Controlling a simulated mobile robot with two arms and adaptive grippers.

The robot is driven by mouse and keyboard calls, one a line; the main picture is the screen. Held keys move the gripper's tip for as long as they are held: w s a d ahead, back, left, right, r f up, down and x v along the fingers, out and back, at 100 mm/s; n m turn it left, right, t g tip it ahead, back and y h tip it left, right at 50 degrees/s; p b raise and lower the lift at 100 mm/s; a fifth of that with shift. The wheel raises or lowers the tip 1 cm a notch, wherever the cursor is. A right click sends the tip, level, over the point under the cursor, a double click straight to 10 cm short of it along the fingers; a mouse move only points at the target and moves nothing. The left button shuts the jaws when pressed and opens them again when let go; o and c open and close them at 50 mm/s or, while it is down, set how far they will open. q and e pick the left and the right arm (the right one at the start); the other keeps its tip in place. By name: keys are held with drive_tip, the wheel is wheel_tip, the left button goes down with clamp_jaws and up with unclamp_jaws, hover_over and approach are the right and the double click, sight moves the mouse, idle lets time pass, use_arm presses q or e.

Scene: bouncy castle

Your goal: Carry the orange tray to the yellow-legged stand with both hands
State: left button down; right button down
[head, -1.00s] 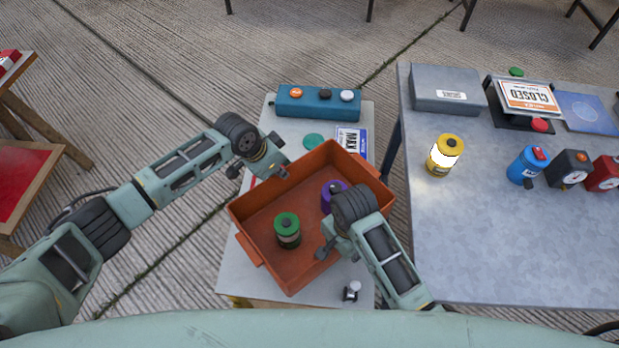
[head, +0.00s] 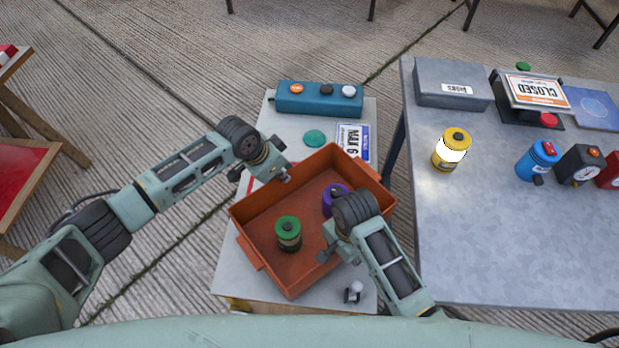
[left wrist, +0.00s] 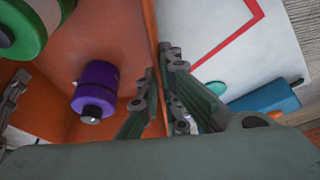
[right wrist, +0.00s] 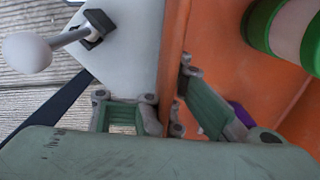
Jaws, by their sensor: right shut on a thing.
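The orange tray (head: 262,266) is over the pale top of a small stand (head: 228,281); I cannot tell whether it rests there or is slightly raised. A yellow part (head: 239,303) shows below the stand's near left corner. A green canister (head: 288,232) and a purple canister (head: 329,204), partly hidden by my right gripper, are in the tray. My left gripper (head: 283,172) has its fingers on both sides of the far left wall, close against it in the left wrist view (left wrist: 160,82). My right gripper (head: 325,250) is shut on the opposite wall, seen in the right wrist view (right wrist: 168,100).
A teal button box (head: 319,101), a green disc (head: 314,138) and a plate (head: 354,143) lie beyond the tray. A white-knobbed lever (head: 353,292) is near the front. A grey table (head: 470,240) with a yellow canister (head: 452,150) stands right. A red-topped stand (head: 22,180) is left.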

use_arm(q)
drive_tip(key=shift+s+d+f, duration=0.25)
drive_tip(key=shift+d+f, duration=0.1)
drive_tip(key=shift+d, duration=0.05)
use_arm(e)
drive_tip(key=shift+w+f, duration=0.2)
drive_tip(key=shift+f, duration=0.1)
use_arm(q)
drive_tip(key=c, duration=2.4)
unclamp_jaws()
drive_tip(key=shift+f, duration=0.15)
use_arm(e)
drive_tip(key=c, duration=2.4)
unclamp_jaws()
drive_tip(key=shift+d+f, duration=0.1)
use_arm(q)
drive_tip(key=o, duration=0.4)
drive_tip(key=shift+a, duration=0.1)
use_arm(e)
drive_tip(key=o, duration=0.4)
drive_tip(key=shift+s, duration=0.1)
use_arm(q)
drive_tip(key=shift+w+a, duration=0.15)
drive_tip(key=shift+a, duration=0.05)
use_arm(e)
drive_tip(key=o, duration=0.6)
drive_tip(key=shift+s, duration=0.1)
use_arm(q)
drive_tip(key=shift+r, duration=0.2)
